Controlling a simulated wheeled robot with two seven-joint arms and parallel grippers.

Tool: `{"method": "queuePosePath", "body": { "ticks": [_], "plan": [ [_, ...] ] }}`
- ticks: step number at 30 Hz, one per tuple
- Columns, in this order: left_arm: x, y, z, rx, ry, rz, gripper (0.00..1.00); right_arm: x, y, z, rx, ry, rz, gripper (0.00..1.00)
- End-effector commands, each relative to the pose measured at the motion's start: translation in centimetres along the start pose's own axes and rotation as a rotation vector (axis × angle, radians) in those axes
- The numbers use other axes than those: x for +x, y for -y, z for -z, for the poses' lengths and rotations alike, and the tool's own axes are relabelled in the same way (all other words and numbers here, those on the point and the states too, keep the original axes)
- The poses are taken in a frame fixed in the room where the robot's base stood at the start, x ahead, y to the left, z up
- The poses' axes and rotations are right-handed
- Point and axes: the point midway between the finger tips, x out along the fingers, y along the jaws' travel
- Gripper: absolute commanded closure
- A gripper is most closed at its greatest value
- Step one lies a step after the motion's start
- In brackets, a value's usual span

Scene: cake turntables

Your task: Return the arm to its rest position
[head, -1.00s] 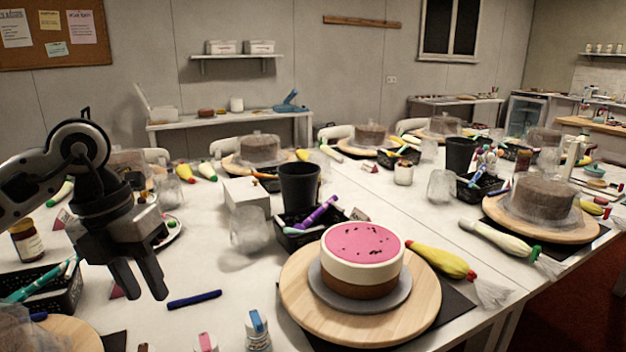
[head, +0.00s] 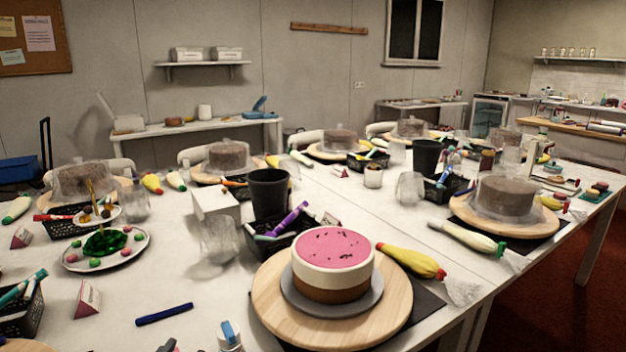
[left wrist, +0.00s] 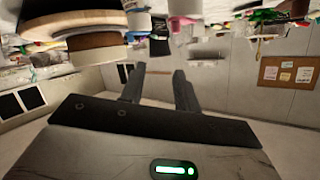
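My left gripper (left wrist: 160,82) shows in the left wrist view with its two fingers apart and nothing between them. That view is upside down, with the table items along its top edge. The left arm is not in the head view. My right gripper is in neither view. In the head view a cake with a pink top (head: 334,248) and dark specks stands on a grey disc on a round wooden turntable (head: 272,300). No gripper touches it there.
A black cup (head: 269,193), a black basket (head: 262,246) with coloured tubes, and a yellow piping bag (head: 411,262) surround the cake. A blue pen (head: 164,314) and a plate (head: 138,255) with green decoration lie left. Several covered cakes stand farther back.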

Motion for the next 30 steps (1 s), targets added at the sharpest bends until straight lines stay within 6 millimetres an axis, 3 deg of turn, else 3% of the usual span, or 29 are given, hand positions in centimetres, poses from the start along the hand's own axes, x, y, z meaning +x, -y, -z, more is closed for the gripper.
{"method": "queuePosePath", "body": {
  "ticks": [1, 3, 6, 12, 20, 30],
  "plan": [
    [-1.1, -0.6, -3.2, -0.040, 0.131, -0.019, 0.68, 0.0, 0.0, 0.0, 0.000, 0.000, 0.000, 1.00],
    [-2.5, -1.3, -6.6, -0.076, 0.282, -0.049, 0.68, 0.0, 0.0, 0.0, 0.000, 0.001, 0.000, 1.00],
    [-4.7, -2.3, -10.1, -0.110, 0.445, -0.088, 0.68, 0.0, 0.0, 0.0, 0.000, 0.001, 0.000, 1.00],
    [-8.7, -3.9, -14.6, -0.155, 0.680, -0.159, 0.68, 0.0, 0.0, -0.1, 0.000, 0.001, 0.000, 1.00],
    [-14.1, -5.8, -18.4, -0.197, 0.925, -0.257, 0.68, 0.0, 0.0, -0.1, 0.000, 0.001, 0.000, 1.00],
    [-10.3, -8.3, -18.6, -0.230, 0.709, -0.286, 0.68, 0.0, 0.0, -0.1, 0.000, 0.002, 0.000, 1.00]
  ]
}}
